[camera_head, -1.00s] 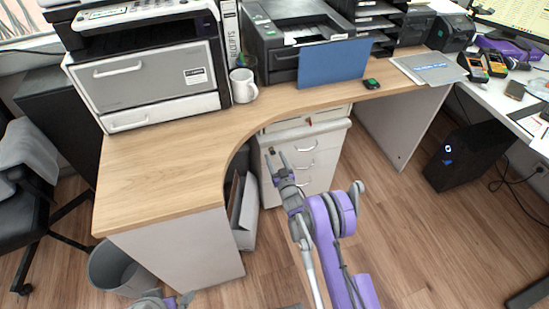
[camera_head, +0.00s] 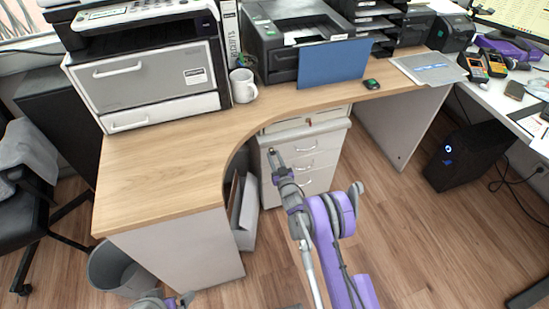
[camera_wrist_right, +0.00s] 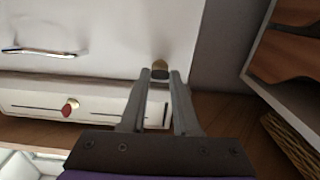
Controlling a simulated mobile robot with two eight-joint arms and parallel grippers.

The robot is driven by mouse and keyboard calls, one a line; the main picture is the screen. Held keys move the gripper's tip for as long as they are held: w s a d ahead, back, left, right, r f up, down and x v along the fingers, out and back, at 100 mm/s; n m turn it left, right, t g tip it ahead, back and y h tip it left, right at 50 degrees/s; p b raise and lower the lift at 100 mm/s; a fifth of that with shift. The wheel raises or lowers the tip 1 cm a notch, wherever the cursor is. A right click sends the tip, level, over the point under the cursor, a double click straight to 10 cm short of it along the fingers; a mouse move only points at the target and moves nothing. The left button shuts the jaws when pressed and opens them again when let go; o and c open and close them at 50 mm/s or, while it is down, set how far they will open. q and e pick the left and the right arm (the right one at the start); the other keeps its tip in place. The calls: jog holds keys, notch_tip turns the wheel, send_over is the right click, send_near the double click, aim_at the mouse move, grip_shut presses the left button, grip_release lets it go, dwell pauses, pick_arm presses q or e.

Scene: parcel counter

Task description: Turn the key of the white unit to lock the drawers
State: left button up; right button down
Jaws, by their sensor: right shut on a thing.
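The white drawer unit (camera_head: 322,160) stands under the desk, its drawers looking shut. My right gripper (camera_head: 275,154) is at the upper left of its front. In the right wrist view, the right gripper (camera_wrist_right: 160,76) is shut on the small key (camera_wrist_right: 160,63), which has a brass-coloured part and a dark part. The key sits at the unit's front face (camera_wrist_right: 105,30); its turn angle is hard to tell. My left gripper (camera_head: 168,301) is only partly in view at the bottom edge, and its fingers cannot be made out.
The wooden desk top (camera_head: 165,165) overhangs the unit. A red knob-like piece (camera_wrist_right: 70,107) is on a pale panel near the unit. Grey and brown folders (camera_head: 243,215) stand left of the unit. A grey bin (camera_head: 115,270) is at lower left.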

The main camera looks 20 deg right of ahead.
jog(key=shift+n+b, duration=3.35)
jog(key=shift+n, duration=5.75)
jog(key=c, duration=0.6)
grip_release()
jog(key=shift+c, duration=0.2)
